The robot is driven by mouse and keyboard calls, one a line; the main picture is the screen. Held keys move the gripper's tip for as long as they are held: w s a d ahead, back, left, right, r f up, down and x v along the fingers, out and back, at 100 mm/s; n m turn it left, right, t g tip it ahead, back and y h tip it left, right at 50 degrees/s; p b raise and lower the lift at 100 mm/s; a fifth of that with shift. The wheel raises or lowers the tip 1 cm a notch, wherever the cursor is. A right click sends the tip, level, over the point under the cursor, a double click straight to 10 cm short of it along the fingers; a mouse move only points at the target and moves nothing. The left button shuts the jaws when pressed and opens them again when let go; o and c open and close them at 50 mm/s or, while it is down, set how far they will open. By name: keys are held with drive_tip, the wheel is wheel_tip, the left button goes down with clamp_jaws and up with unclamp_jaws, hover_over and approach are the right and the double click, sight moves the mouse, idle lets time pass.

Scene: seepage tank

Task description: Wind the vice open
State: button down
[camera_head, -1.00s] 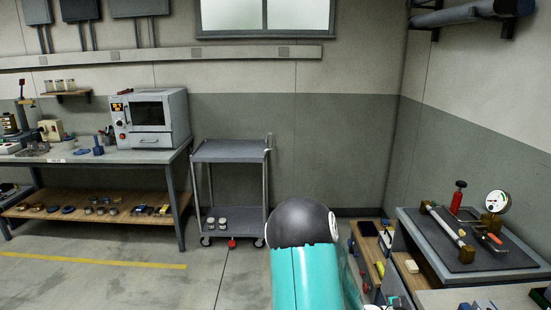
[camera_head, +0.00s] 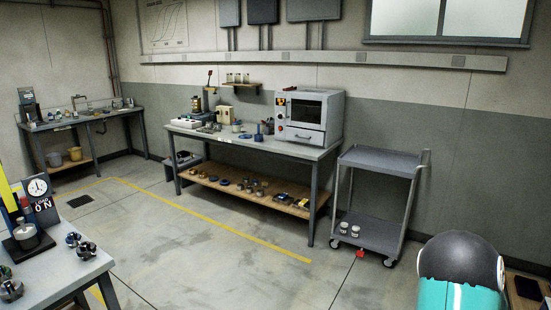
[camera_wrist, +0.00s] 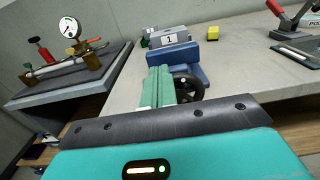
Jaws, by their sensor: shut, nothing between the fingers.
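The blue vice (camera_wrist: 180,70) stands on a grey bench top in the wrist view, upper middle. A black handwheel (camera_wrist: 188,84) is on its near face. A grey block marked 1 (camera_wrist: 171,39) shows at the top of the vice; whether the jaws grip it I cannot tell. My gripper (camera_wrist: 159,72) shows as two green fingers, shut together and empty, in front of the vice and just left of the handwheel. The fingers overlap part of the vice, and whether they touch it or the wheel is unclear. The vice is not visible in the head view.
A gauge rig (camera_wrist: 72,62) on a dark-topped bench stands left in the wrist view. A yellow block (camera_wrist: 213,33) and a red-handled clamp (camera_wrist: 290,22) are farther right. The head view shows a grey trolley (camera_head: 380,160), a long workbench (camera_head: 255,140) and open floor.

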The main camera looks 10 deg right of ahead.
drive_tip(key=v, duration=0.6)
drive_tip(key=shift+r, duration=0.3)
idle(0.4)
drive_tip(key=shift+w+d, duration=0.1)
drive_tip(key=shift+w, duration=0.05)
drive_tip(key=s+a, duration=0.3)
drive_tip(key=a, duration=0.1)
drive_tip(key=x, duration=0.7)
drive_tip(key=shift+w+d+f, duration=0.2)
drive_tip(key=shift+f, duration=0.15)
idle(0.4)
